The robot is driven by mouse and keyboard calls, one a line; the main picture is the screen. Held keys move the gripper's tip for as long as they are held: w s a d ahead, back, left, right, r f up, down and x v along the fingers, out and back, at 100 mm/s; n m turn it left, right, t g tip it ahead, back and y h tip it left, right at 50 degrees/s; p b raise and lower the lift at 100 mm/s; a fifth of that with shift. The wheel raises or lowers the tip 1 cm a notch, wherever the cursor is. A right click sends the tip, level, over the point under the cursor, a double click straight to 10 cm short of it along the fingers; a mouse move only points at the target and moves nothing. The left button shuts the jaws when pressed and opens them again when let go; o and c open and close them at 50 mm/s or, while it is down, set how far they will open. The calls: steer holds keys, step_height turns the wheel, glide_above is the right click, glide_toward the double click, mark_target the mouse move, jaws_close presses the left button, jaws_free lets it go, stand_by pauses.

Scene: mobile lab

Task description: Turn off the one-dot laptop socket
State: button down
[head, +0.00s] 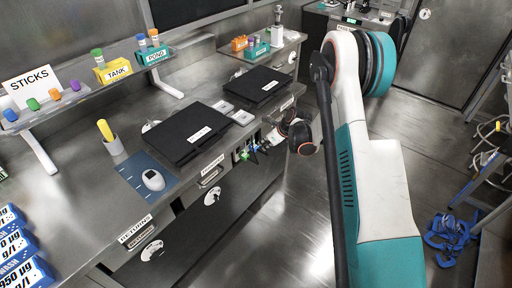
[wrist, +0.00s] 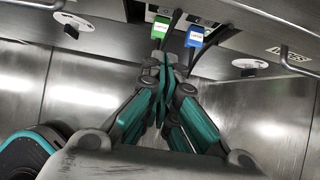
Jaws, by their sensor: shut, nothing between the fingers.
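Two closed black laptops lie on the steel bench, a near one (head: 193,132) and a far one (head: 263,84). A green-tagged plug (wrist: 160,27) and a blue-tagged plug (wrist: 195,36) with dark cables sit side by side in a recess under the bench's front edge. In the head view the green plug (head: 244,154) and blue plug (head: 254,147) are small. My gripper (wrist: 165,64) is shut and empty, its tips just below the green plug; I cannot tell if they touch.
Drawer handles (head: 211,176) stick out from the bench front. Blue straps (head: 450,238) lie on the floor at right. The floor before the bench is clear.

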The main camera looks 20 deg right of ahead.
steer(key=b+x, duration=0.1)
steer(key=x, duration=0.3)
steer(key=w+b+x, duration=0.1)
steer(key=b+x, duration=0.1)
steer(key=x, duration=0.2)
steer(key=a+r+b+x, duration=0.1)
steer(key=x, duration=0.3)
steer(key=shift+w+r, duration=0.15)
steer(key=shift+w+a, duration=0.25)
steer(key=shift+w, duration=0.05)
steer(key=shift+w+a+f+b, duration=0.3)
steer(key=shift+f+b, duration=0.1)
steer(key=shift+b, duration=0.3)
steer(key=shift+d+r, duration=0.1)
steer(key=shift+r, duration=0.2)
